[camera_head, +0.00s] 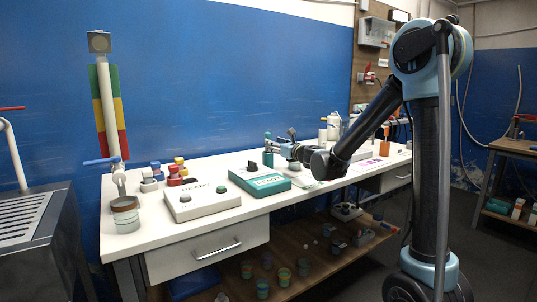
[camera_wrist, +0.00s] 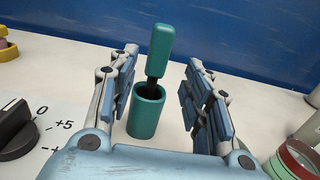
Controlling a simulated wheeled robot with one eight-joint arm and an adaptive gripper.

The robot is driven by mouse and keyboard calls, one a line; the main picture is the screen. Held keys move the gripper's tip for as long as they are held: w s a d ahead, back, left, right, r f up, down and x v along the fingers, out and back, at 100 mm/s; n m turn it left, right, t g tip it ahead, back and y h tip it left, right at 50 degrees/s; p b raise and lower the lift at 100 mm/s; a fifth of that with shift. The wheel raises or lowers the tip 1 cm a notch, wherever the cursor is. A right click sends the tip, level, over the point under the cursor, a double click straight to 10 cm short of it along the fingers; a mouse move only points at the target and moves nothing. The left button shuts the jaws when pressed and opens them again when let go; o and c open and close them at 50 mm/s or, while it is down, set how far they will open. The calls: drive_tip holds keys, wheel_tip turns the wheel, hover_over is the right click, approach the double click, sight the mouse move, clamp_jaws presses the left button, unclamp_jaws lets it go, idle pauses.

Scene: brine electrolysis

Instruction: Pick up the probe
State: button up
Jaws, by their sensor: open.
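The probe (camera_wrist: 160,48) has a teal handle and a dark lower part. It stands slightly tilted in a teal cylindrical holder (camera_wrist: 145,115) on the white table, in the middle of the wrist view. In the head view the holder and probe (camera_head: 267,149) show small at the table's back, left of my gripper (camera_head: 287,145). In the wrist view my gripper (camera_wrist: 162,75) is open, its blue-padded fingers on either side of the probe and holder, with gaps on both sides. The probe's lower tip is hidden inside the holder.
A teal-and-white box (camera_head: 260,181) with a dark knob and a white box (camera_head: 201,201) stand on the table (camera_head: 150,222) to the left. The knob (camera_wrist: 12,130) is close at the left in the wrist view. A banded jar (camera_wrist: 292,160) is at the lower right. A blue wall rises behind.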

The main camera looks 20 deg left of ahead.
drive_tip(key=shift+x, duration=2.75)
drive_tip(key=shift+s+r, duration=0.1)
drive_tip(key=shift+c, duration=0.2)
clamp_jaws()
